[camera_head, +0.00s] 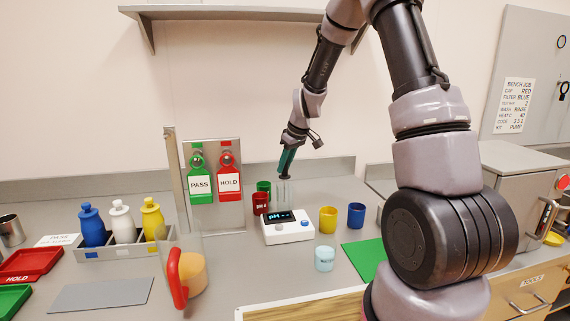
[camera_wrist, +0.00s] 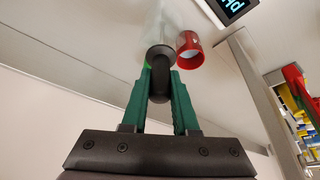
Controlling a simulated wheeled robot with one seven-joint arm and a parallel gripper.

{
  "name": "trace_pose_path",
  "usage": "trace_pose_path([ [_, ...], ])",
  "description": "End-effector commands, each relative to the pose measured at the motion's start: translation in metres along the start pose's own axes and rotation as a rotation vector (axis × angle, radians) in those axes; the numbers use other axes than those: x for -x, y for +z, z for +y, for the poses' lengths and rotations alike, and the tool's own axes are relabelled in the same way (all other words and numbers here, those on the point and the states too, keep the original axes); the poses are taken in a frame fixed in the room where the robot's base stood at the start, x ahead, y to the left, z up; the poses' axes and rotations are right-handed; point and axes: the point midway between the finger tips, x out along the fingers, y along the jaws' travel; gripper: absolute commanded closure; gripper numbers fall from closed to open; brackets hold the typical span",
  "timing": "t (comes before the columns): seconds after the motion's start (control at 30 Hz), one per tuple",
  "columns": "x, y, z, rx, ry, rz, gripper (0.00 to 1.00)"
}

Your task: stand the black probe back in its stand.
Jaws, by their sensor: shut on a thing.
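The black probe (camera_wrist: 160,72) is between the green fingers of my gripper (camera_wrist: 163,95) in the wrist view. My gripper is shut on it. In the head view the gripper (camera_head: 287,160) points down behind the pH meter (camera_head: 287,227), with the dark probe (camera_head: 284,177) just below the fingertips. A clear, pale upright piece, seemingly the stand (camera_head: 282,195), is directly under the probe, behind the meter. It also shows beyond the probe in the wrist view (camera_wrist: 163,25). I cannot tell whether the probe's lower end is inside it.
A red cup (camera_head: 260,203) and green cup (camera_head: 264,187) stand close left of the stand. Yellow (camera_head: 328,219) and blue (camera_head: 356,215) cups stand right. PASS and HOLD tags hang on a panel (camera_head: 214,150).

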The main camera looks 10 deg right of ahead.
Motion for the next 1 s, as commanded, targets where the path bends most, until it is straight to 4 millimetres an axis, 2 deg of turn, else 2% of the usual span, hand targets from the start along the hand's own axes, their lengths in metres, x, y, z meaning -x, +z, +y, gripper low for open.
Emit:
trace_pose_path([
  [1.0,-0.022,0.009,0.0,0.0,0.0,0.0,1.0],
])
